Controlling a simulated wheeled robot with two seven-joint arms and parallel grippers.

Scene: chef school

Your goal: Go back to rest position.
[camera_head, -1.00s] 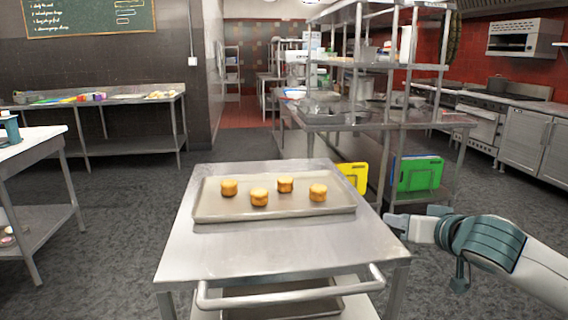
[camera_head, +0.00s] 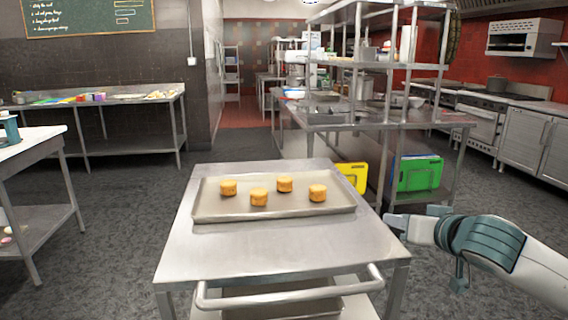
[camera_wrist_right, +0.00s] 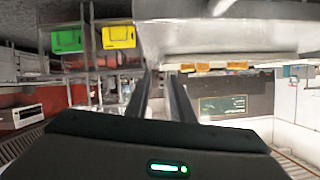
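My right gripper (camera_head: 410,219) is right of the steel cart's near right corner, apart from the cart. In the right wrist view its two dark fingers (camera_wrist_right: 159,85) stand apart with nothing between them. My left gripper is in neither view. The steel cart (camera_head: 260,255) stands in front of me and holds a metal baking tray (camera_head: 290,213). Several golden round pastries (camera_head: 258,197) lie on the tray, clear of my gripper. In the right wrist view the scene appears upside down, with the pastries (camera_wrist_right: 237,65) near the upper middle.
A white-topped table (camera_head: 28,143) stands at the left edge. A steel counter (camera_head: 120,101) is at the back left. A steel shelf unit (camera_head: 420,118) with a yellow board (camera_head: 352,177) and a green board (camera_head: 419,174) stands behind the cart. Grey floor (camera_head: 115,195) is clear left of the cart.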

